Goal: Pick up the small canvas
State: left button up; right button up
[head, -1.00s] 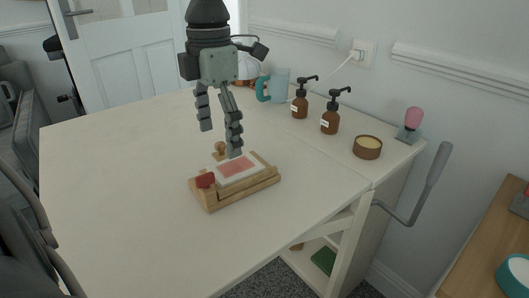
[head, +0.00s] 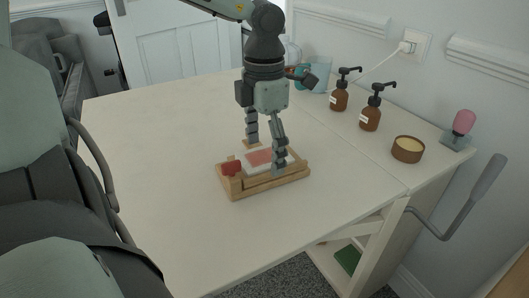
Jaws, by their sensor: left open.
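The small canvas (head: 254,161) is white with a pink-red patch and lies on a wooden stand (head: 262,186) on the white table. A red block (head: 231,168) sits at the stand's left end. My left gripper (head: 266,156) points down over the canvas and is open. One finger is at the canvas's far side. The other is in front of its right part and hides some of it. I cannot tell whether the fingers touch it. My right gripper is not in view.
Two brown pump bottles (head: 339,96) (head: 371,113), a round brown tin (head: 407,149) and a pink-headed item (head: 463,124) stand along the wall. A teal-handled clear mug (head: 321,76) is behind my gripper. The left part of the table (head: 160,140) is clear.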

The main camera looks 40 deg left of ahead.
pick_arm(q)
jog(key=shift+r, duration=0.1)
jog(key=c, duration=0.8)
jog(key=shift+s, duration=0.1)
jog(key=c, duration=0.4)
